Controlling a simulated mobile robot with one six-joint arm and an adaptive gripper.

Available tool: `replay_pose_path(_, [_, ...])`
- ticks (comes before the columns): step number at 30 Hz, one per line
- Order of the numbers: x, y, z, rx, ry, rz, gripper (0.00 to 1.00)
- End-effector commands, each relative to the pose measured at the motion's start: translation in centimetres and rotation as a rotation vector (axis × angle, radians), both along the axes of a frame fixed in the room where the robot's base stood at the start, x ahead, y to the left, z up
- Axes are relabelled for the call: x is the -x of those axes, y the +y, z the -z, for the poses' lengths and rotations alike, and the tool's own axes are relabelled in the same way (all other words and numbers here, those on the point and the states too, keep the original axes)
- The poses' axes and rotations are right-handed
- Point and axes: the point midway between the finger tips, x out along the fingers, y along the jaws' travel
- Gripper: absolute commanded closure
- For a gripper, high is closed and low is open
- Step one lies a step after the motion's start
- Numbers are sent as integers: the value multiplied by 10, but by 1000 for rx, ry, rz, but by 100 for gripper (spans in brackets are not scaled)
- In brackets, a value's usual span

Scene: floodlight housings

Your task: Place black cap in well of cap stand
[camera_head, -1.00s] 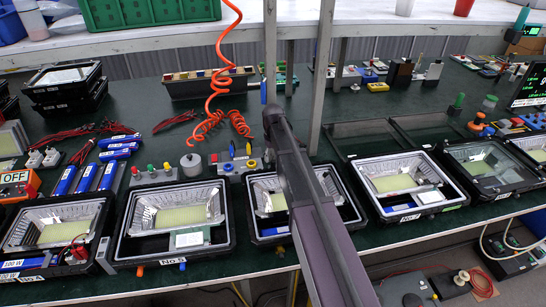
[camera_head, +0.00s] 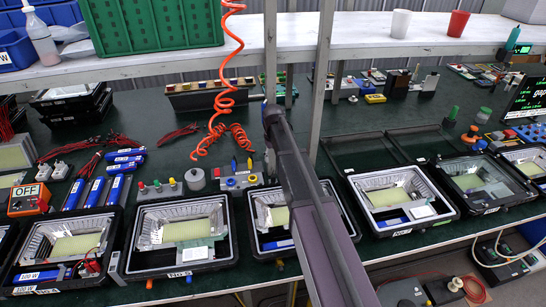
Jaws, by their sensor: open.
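My arm crosses the middle of the view, from the bottom edge up to the shelf post. My gripper cannot be made out; the far end of the arm shows no fingers. I cannot pick out a black cap with certainty. A grey block with red, yellow and green caps (camera_head: 160,189) stands behind the housings. A second grey block with blue and yellow pegs (camera_head: 239,180) stands right of it, just left of my arm. A round grey piece (camera_head: 195,179) sits between them. I cannot tell which piece is the cap stand, and no empty well is clear.
Open floodlight housings (camera_head: 182,259) line the bench's front edge. A digital meter reading OFF (camera_head: 29,199) and blue packs are at left. An orange coiled hose (camera_head: 220,100) hangs mid-bench. Shelf posts (camera_head: 322,80) stand behind my arm. Bare green bench (camera_head: 340,118) lies around them.

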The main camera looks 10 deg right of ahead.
Motion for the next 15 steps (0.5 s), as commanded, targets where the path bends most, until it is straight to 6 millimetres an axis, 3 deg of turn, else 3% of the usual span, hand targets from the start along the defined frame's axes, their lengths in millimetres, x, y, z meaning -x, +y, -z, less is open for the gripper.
replay_pose_path(6, [0, 0, -15, 0, 0, 0, 38])
replay_pose_path(15, [0, 0, -18, 0, 0, 0, 38])
